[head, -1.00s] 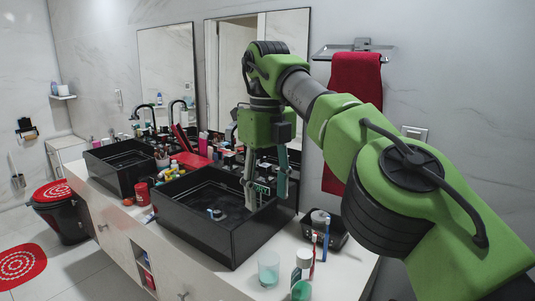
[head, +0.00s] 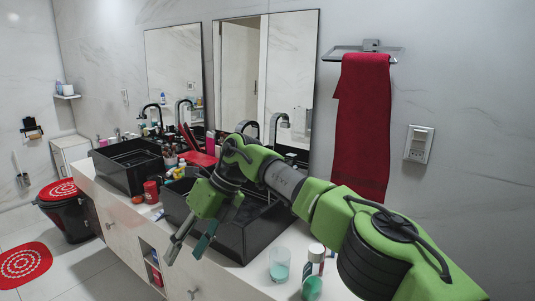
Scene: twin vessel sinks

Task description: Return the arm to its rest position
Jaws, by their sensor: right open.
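My right arm comes in from the lower right, green with black joints. My right gripper (head: 189,246) is open and empty, its two fingers apart. It hangs in front of the near black vessel sink (head: 262,231), by the counter's front edge, pointing down and to the left. The arm and gripper hide part of this sink and its inside. My left gripper is not in view.
A glass with teal liquid (head: 279,265) and a white tube (head: 315,257) stand on the white counter (head: 258,283), close to my arm. Bottles and a red can (head: 151,192) stand between the sinks. A red towel (head: 363,125) hangs on the wall.

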